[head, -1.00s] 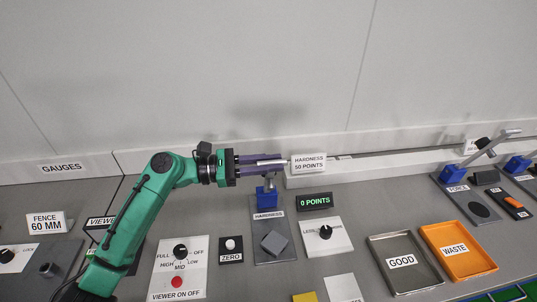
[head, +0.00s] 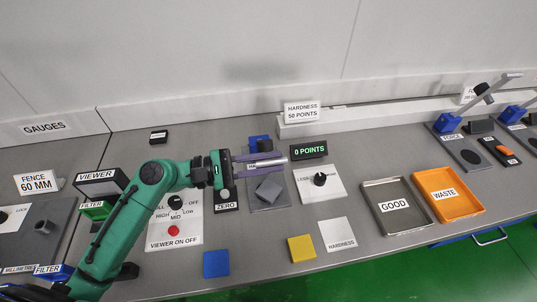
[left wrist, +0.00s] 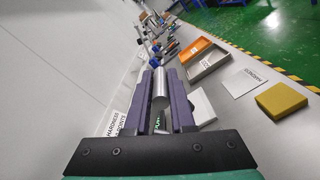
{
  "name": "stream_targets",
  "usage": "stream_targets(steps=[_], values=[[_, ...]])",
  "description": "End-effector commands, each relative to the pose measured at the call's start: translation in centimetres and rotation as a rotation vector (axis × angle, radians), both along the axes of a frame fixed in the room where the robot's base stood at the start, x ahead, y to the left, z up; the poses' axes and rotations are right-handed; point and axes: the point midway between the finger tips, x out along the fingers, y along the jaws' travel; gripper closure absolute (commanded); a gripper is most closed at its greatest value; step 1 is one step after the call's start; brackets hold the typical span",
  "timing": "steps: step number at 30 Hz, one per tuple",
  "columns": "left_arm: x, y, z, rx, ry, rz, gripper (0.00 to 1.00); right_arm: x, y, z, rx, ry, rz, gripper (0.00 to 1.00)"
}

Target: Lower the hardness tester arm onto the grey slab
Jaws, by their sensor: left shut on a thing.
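My left gripper (head: 262,162) is shut on the bright metal bar of the hardness tester arm (head: 300,153). In the left wrist view the bar (left wrist: 160,88) lies between the two purple fingers (left wrist: 164,105). The blue tester block (head: 260,142) stands behind the gripper, partly hidden. The grey slab (head: 268,190) lies turned on the tester's dark base plate (head: 282,204), just in front of the gripper. I cannot tell whether the arm touches the slab. The display (head: 309,151) reads 0 POINTS. My right gripper is out of view.
The GOOD tray (head: 430,225) and orange WASTE tray (head: 478,209) lie further right. Blue (head: 216,263) and yellow (head: 301,248) slabs lie near the front edge.

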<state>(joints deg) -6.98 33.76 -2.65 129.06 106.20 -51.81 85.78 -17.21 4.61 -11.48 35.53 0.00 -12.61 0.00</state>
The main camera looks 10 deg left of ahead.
Motion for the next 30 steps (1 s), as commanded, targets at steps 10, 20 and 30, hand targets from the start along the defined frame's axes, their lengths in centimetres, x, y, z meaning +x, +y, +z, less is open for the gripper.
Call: stream_targets(steps=[10,20,30], values=[[0.0,0.0,-0.1,0.000,0.005,0.000,0.63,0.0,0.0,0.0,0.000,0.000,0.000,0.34],[0.0,0.0,-0.1,-0.001,0.003,0.000,0.49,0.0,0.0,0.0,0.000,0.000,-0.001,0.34],[-0.4,1.4,-0.4,0.001,0.004,0.004,0.49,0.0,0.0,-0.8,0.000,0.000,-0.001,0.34]])
